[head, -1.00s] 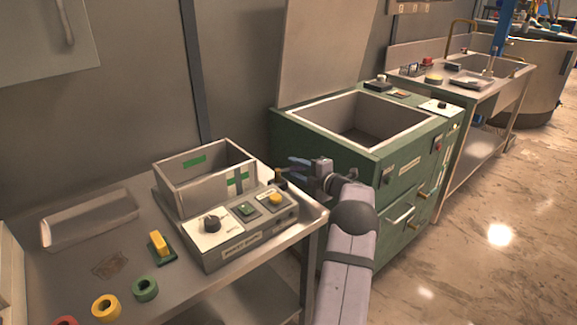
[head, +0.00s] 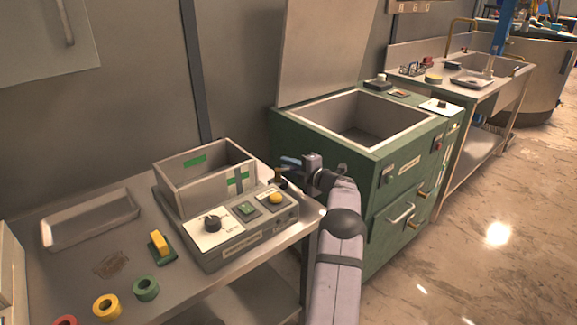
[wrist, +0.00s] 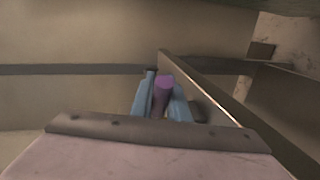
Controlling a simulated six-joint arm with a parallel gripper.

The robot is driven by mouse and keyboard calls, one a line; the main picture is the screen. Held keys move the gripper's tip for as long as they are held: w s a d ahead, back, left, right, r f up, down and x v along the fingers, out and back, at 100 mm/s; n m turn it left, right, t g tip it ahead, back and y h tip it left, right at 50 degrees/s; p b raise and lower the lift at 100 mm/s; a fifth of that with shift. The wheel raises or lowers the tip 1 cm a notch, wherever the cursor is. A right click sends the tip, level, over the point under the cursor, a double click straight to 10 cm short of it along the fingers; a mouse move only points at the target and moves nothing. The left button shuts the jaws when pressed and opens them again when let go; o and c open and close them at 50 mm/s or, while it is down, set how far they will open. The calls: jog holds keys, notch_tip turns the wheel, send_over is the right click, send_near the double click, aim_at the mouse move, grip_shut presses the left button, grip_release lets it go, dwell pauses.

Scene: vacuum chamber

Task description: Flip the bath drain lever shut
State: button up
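The grey open-topped bath (head: 190,186) stands on the left bench behind its control panel. A small brass fitting (head: 278,176) with a dark part sits at its right side, by the bench's back right corner; it looks like the drain valve. My gripper (head: 289,162) is just right of and above this fitting, its bluish fingers pointing left. In the wrist view the two blue fingers (wrist: 162,98) lie on either side of a purple piece (wrist: 163,88), perhaps the lever handle. I cannot tell whether they touch it or are closed on it.
The control panel (head: 230,236) with a black knob and a yellow button is in front of the bath. A green cabinet with an open basin (head: 385,160) stands close right of my gripper. An empty tray (head: 90,222) and coloured rings lie on the bench (head: 200,280).

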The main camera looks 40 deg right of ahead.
grip_shut()
jog(key=shift+h+b, duration=0.3)
jog(key=shift+b, duration=0.05)
jog(key=m+h+b, duration=0.1)
jog(key=b, duration=0.1)
jog(key=s+m+h+b, duration=0.1)
jog(key=m+h+b, duration=0.1)
jog(key=b, duration=0.1)
jog(key=shift+s+g+h+b, duration=0.2)
jog(key=shift+g+h+b, duration=0.1)
jog(key=h+b, duration=0.1)
jog(key=m+b, duration=0.1)
jog(key=b, duration=0.1)
jog(key=shift+s+r+m+g+h+b, duration=0.15)
jog(key=shift+s+m+g+h+b, duration=0.15)
jog(key=shift+s+h, duration=0.1)
jog(key=o, duration=0.6)
grip_release()
